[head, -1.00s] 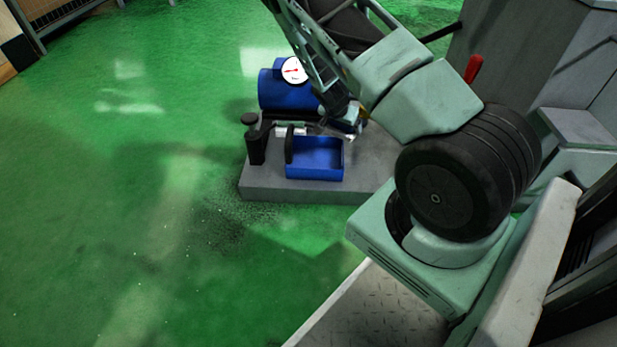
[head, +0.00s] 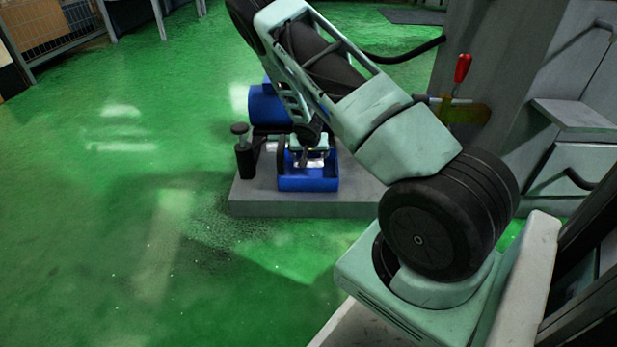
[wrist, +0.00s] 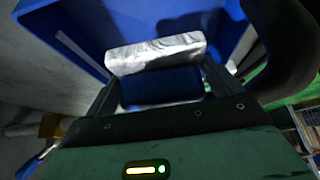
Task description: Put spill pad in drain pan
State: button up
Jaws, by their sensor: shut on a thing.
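The spill pad (wrist: 155,52) is a pale, crumpled-looking strip across my fingertips in the wrist view. My gripper (wrist: 158,72) is shut on it. The drain pan is an open blue box; its front wall shows in the head view (head: 308,185), and its blue surfaces surround the pad in the wrist view (wrist: 80,35). In the head view my gripper (head: 308,158) points down over the pan, with a pale bit of the pad (head: 314,164) below it. I cannot tell whether the pad touches the pan floor.
The pan stands on a grey plinth (head: 240,207). A black post with a round knob (head: 243,155) is left of the pan, and a blue cylinder (head: 265,105) is behind it. A grey machine with a red handle (head: 462,68) stands at right. The green floor at left is open.

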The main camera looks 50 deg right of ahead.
aim_at(309, 175)
notch_tip(309, 175, down, 6)
jog(key=b, duration=0.3)
jog(key=shift+r+b, duration=0.1)
jog(key=shift+b, duration=0.2)
jog(key=shift+r, duration=0.15)
